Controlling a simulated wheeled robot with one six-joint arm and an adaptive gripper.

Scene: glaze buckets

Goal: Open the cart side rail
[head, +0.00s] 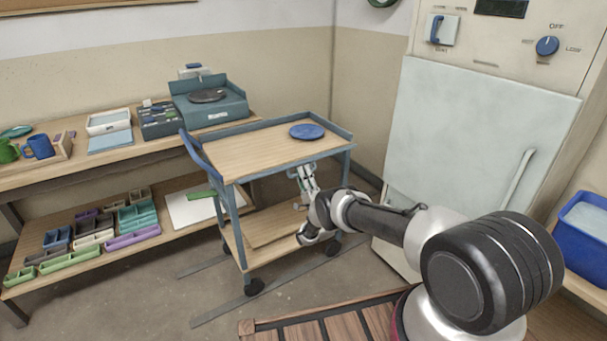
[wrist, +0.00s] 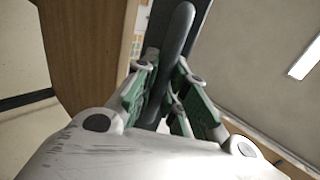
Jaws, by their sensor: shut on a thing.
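The cart (head: 268,152) has a wooden top and a blue-grey frame. Raised rails run along its back and right edges. A blue push handle (head: 194,152) stands at its left end. My gripper (head: 305,170) is at the front long side, just below the top's edge. In the wrist view my gripper (wrist: 163,85) is shut on a dark grey, round-ended bar, which I take to be the cart side rail (wrist: 178,35). The fingers hide part of the bar. Its hinge or catch does not show.
A blue plate (head: 307,131) lies on the cart top near the back right. The shelf bench (head: 130,158) with several trays stands left. A large pale cabinet door (head: 470,125) is close on the right. Wooden slats (head: 330,325) lie in front. Floor left of them is clear.

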